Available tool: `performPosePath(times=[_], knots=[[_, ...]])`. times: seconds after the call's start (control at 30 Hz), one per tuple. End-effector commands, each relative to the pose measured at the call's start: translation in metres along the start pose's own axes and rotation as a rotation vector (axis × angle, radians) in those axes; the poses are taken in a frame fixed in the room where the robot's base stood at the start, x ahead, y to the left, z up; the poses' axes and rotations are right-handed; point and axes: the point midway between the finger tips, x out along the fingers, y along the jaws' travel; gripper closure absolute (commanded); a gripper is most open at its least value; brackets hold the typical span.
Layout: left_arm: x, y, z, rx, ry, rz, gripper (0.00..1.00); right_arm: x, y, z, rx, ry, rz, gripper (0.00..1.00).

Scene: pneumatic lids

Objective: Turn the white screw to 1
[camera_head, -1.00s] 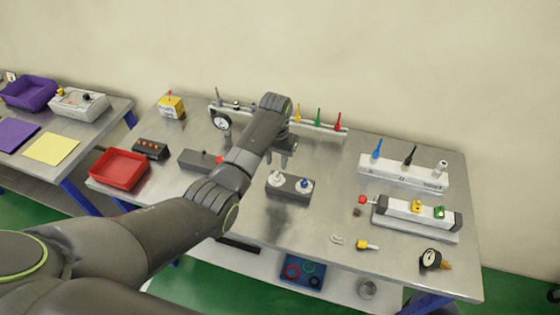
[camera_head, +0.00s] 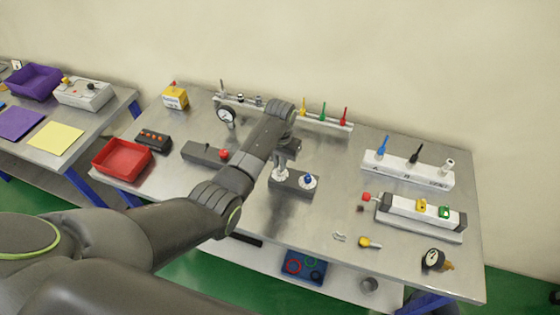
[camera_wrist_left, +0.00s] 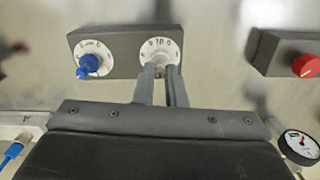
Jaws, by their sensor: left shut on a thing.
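The white screw (camera_wrist_left: 160,50) is on a dark grey block (camera_wrist_left: 118,46) with a round white numbered dial (camera_wrist_left: 176,46) around it. My left gripper (camera_wrist_left: 162,72) is shut on the white screw from above in the left wrist view. Its fingers hide part of the screw and dial, and the exact number it points to cannot be read. In the head view the gripper (camera_head: 281,170) is over the left end of the block (camera_head: 293,182). A blue screw (camera_head: 308,179) on its own dial stands on the same block. My right gripper is not in view.
A dark block with a red knob (camera_head: 225,154) is left of the arm. A red tray (camera_head: 122,174) lies further left. A white rail (camera_head: 408,174) with screwdrivers and a valve block (camera_head: 420,213) stand at the right.

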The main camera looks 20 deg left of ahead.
Motion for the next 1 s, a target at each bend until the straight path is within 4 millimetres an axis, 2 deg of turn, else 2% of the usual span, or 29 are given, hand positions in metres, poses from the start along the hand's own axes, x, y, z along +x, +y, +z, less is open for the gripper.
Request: performPosePath(times=[0.27, 0.47, 1.0], knots=[[0.0000, 0.0001, -0.0006, -0.039, 0.003, 0.000, 1.00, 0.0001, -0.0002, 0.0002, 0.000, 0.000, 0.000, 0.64], [-0.0001, 0.0001, -0.0008, -0.145, 0.003, 0.000, 1.00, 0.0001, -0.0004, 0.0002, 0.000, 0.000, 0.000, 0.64], [-0.0003, -0.0001, -0.0010, -0.641, 0.004, 0.001, 1.00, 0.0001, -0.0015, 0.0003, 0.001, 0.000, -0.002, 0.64]])
